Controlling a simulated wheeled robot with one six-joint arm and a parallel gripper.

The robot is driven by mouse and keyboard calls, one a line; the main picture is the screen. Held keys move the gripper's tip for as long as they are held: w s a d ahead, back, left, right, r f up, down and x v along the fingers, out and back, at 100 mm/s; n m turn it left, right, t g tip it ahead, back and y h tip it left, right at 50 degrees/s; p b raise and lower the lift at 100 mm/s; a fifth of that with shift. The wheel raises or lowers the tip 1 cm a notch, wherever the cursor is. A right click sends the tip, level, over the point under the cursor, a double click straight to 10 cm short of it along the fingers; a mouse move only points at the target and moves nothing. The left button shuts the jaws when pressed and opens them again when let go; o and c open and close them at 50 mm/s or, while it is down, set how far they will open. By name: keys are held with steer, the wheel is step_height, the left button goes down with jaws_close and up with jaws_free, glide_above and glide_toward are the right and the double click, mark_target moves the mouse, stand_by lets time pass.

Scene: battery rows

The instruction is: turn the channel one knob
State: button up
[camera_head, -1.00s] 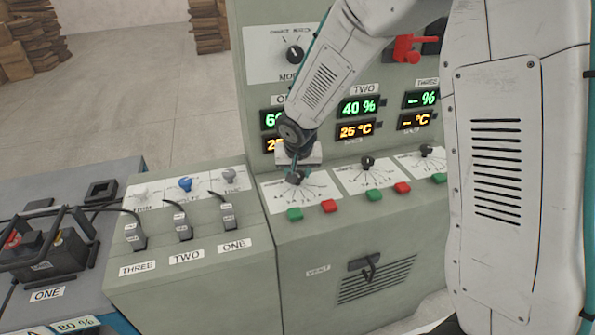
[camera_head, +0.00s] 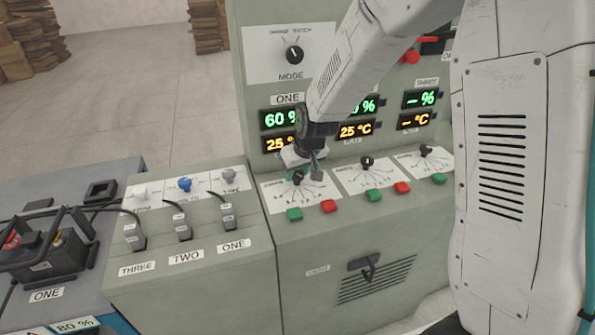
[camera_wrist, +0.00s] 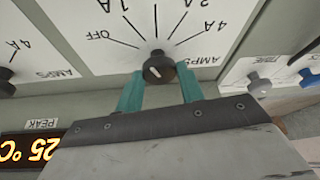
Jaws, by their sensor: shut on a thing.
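The channel one knob (camera_head: 298,178) is a small black knob on a white dial plate under the ONE displays. In the wrist view the knob (camera_wrist: 158,68) shows a pale mark on its face, and marks such as OFF and 4A fan out around it, beyond my fingers. My gripper (camera_head: 306,173) reaches down to this dial. In the wrist view its teal fingers (camera_wrist: 159,78) stand one on each side of the knob, shut on it. I cannot tell exactly which mark the knob points to.
The ONE display (camera_head: 279,119) reads 60 %. Green (camera_head: 294,214) and red (camera_head: 329,206) buttons sit just below the dial. Two similar knobs (camera_head: 367,161) (camera_head: 426,151) are to the right. A lower console (camera_head: 190,255) with corded plugs stands at the left.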

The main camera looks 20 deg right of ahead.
steer(key=n+y, duration=0.1)
steer(key=n, duration=0.2)
steer(key=n+g+y, duration=0.1)
steer(key=n, duration=0.2)
steer(key=shift+d+n, duration=0.2)
steer(key=shift+n, duration=0.1)
stand_by(0.5)
steer(key=o, duration=1)
steer(key=shift+c, duration=0.2)
steer(key=shift+w, duration=0.1)
steer(key=v, duration=0.7)
steer(key=shift+d+r, duration=0.25)
steer(key=shift+r, duration=0.1)
